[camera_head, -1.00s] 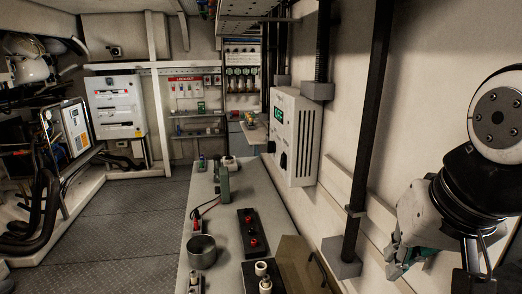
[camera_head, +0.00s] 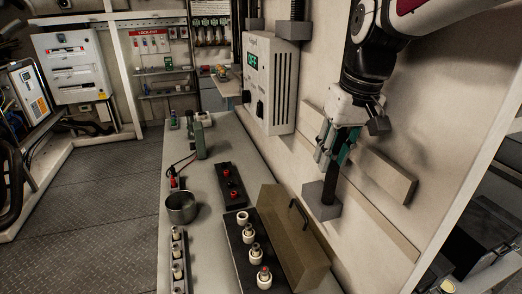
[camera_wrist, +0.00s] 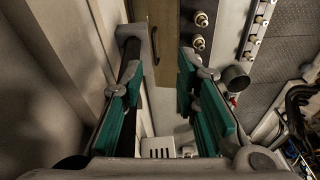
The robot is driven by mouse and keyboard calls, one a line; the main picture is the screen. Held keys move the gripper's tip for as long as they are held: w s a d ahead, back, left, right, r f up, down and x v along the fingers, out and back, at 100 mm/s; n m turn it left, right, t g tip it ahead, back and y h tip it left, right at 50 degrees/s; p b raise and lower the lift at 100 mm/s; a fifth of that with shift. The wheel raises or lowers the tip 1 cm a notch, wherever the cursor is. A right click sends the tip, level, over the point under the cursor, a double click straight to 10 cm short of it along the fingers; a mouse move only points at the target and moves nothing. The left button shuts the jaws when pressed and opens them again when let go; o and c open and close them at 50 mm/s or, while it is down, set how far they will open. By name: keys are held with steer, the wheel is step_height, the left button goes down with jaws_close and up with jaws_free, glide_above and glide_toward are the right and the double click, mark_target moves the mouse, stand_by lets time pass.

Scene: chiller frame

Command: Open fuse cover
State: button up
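The fuse cover (camera_head: 292,238) is a brown box-like panel with a dark handle (camera_head: 300,216). It stands on the bench along the right side of a black base (camera_head: 236,246) that carries white fuses (camera_head: 254,249). The fuses are exposed; I cannot tell how the cover joins the base. My gripper (camera_head: 331,160) hangs above and behind the cover, close to the wall, pointing down and apart from the handle. In the wrist view my gripper (camera_wrist: 160,78) has its green-padded fingers spread with nothing between them. The cover (camera_wrist: 166,40) and handle (camera_wrist: 152,40) show beyond the fingertips.
A black post with a grey foot (camera_head: 322,198) stands behind the cover, close to my gripper. A grey wall box (camera_head: 270,85) is farther back. A metal cup (camera_head: 182,207), a black block with red knobs (camera_head: 231,184) and a fuse strip (camera_head: 177,262) are on the bench (camera_head: 205,235).

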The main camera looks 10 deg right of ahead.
steer(key=n+g+b, duration=0.1)
steer(key=g, duration=0.1)
glide_toward(300, 207)
steer(key=f, duration=0.2)
steer(key=f+p, duration=0.1)
steer(key=f, duration=0.2)
steer(key=f+p, duration=0.1)
steer(key=f, duration=0.2)
steer(key=shift+a, duration=0.35)
jaws_close()
